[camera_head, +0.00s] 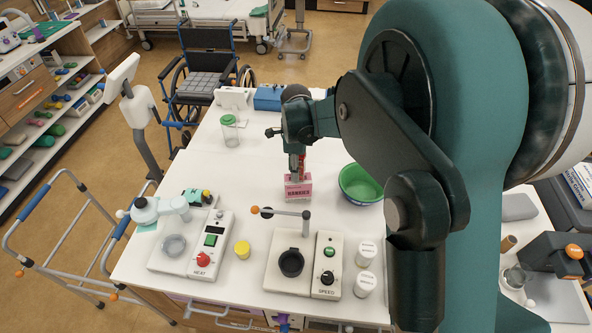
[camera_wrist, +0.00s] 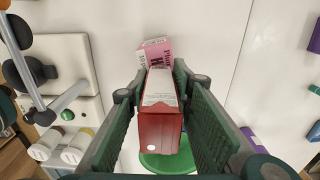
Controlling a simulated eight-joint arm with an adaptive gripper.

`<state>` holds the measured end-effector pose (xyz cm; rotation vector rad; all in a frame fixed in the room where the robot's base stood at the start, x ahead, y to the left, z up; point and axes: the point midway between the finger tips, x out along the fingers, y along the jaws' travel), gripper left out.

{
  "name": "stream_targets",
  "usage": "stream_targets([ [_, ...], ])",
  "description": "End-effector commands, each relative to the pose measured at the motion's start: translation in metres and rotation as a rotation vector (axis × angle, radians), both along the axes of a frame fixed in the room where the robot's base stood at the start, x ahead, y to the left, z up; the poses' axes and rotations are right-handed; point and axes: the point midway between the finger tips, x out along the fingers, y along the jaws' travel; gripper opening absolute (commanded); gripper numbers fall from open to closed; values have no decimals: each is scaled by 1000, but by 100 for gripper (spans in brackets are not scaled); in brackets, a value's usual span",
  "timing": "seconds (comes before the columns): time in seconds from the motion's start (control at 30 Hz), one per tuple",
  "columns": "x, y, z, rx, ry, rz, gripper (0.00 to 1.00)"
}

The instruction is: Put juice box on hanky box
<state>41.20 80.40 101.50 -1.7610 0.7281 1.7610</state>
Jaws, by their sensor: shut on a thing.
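The juice box is a red carton with a pale printed face; in the wrist view the juice box (camera_wrist: 160,128) sits between the two fingers of my gripper (camera_wrist: 160,88), which is shut on it. In the head view only a narrow red part of the juice box (camera_head: 301,163) shows below my gripper (camera_head: 296,155). The pink hanky box (camera_head: 298,190) stands on the white table directly below it. In the wrist view the hanky box (camera_wrist: 155,50) shows past the juice box's far end, partly covered by it. I cannot tell whether the two boxes touch.
A green bowl (camera_head: 361,185) stands close to the right of the hanky box. A stirrer device (camera_head: 290,262) and a heater device (camera_head: 200,245) stand nearer the front. A green-lidded jar (camera_head: 230,132) and a blue box (camera_head: 268,97) are farther back. The table left of the hanky box is clear.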

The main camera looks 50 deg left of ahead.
Motion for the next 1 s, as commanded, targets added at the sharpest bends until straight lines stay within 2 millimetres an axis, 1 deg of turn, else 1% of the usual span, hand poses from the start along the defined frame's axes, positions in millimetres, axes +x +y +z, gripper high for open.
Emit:
stream_targets([
  [0.37,0,0,-3,0,0,0,8],
  [0.4,0,0,-4,0,0,0,24],
  [0.5,0,0,-3,0,0,0,37],
  [1.0,0,0,0,0,0,0,38],
])
